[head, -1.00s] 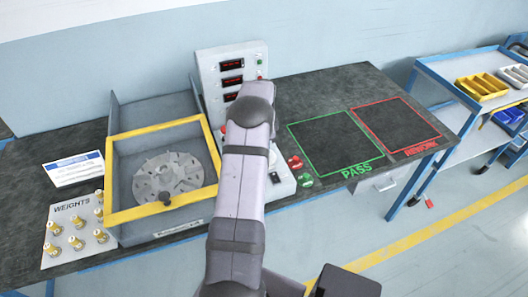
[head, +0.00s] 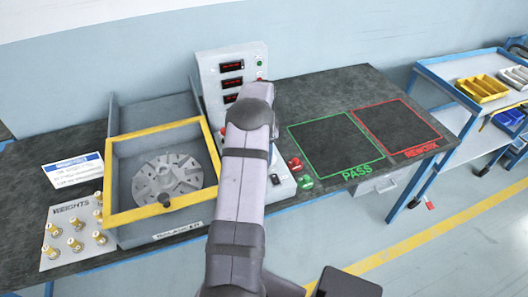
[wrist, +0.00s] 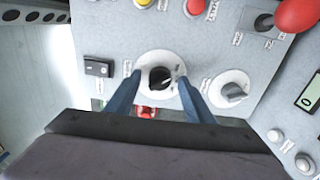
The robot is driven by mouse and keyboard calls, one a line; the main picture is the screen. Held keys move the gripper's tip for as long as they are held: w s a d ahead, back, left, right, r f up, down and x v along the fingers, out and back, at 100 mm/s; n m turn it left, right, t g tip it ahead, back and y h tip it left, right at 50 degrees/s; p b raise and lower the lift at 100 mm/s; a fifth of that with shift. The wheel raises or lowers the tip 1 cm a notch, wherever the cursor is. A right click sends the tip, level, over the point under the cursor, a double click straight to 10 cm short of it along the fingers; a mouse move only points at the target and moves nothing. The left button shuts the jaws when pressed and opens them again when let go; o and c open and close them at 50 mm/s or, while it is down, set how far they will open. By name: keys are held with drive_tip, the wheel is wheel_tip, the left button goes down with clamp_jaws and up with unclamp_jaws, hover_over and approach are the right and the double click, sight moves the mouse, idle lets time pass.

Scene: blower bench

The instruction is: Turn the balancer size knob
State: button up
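In the wrist view a black knob (wrist: 160,78) sits on a round white dial on the grey control panel. My gripper (wrist: 159,80) is open, with one blue finger at each side of this dial. The fingers stand apart from the black knob, and nothing is held. A second knob, grey on a white dial (wrist: 232,91), is to the right of the right finger. The labels are too small to read, so I cannot tell which knob is marked size. In the head view my arm hides the gripper and both knobs.
A black rocker switch (wrist: 98,68) is left of the fingers. Yellow and red buttons (wrist: 194,6) and a large red knob (wrist: 297,14) lie along the panel's top. The balancer's yellow-framed guard (head: 112,217) and weights board (head: 60,258) are left of my arm.

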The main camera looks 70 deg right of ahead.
drive_tip(key=shift+r, duration=0.1)
drive_tip(key=shift+r+b, duration=1.2)
drive_tip(key=shift+r, duration=2.35)
